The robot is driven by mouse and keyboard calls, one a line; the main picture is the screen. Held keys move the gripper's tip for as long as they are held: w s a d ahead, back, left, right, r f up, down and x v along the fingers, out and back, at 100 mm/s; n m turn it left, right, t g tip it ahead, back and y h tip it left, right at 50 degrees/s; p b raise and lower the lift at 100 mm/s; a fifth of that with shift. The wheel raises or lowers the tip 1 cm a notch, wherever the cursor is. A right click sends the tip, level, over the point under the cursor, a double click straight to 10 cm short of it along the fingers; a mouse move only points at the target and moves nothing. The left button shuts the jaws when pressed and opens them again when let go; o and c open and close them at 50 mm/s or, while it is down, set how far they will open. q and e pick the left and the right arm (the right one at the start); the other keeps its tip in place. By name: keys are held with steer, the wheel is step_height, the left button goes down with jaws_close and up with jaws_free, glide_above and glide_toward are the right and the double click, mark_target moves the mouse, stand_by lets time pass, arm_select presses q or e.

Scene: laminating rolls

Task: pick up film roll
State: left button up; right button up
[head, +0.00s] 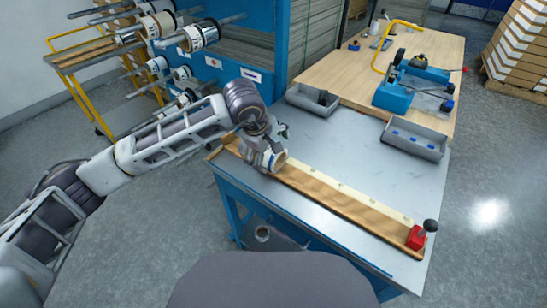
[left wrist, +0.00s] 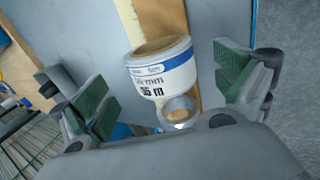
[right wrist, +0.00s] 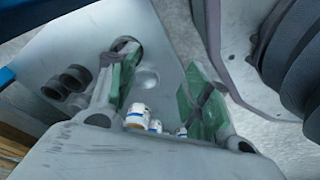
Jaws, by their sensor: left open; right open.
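A film roll (left wrist: 162,68), white with a blue band and black print, stands in front of the left wrist camera. It also shows in the head view (head: 280,160), partly hidden by my gripper, at the far left end of the wooden board. My left gripper (head: 268,148) is open, its green pads apart on either side of the roll; I cannot tell whether either pad touches it. My right gripper (right wrist: 162,95) is open, with its green pads apart; it is not visible in the head view. Small white rolls (right wrist: 138,116) show beyond its palm edge.
The wooden board (head: 340,195) runs along the grey table (head: 330,150) to a red block with a black knob (head: 418,236). Grey trays (head: 414,141) sit at the table's back edge. A blue rack (head: 237,50) holds several rolls on pegs at the left.

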arm_select(q)
steer(key=shift+x, duration=2.25)
steer(key=shift+a+f, duration=0.15)
steer(key=shift+f, duration=0.15)
steer(key=shift+w+f, duration=0.1)
steer(key=shift+c, duration=1)
steer(key=c, duration=1)
arm_select(e)
steer(key=shift+w+r, duration=0.35)
steer(key=shift+w, duration=0.25)
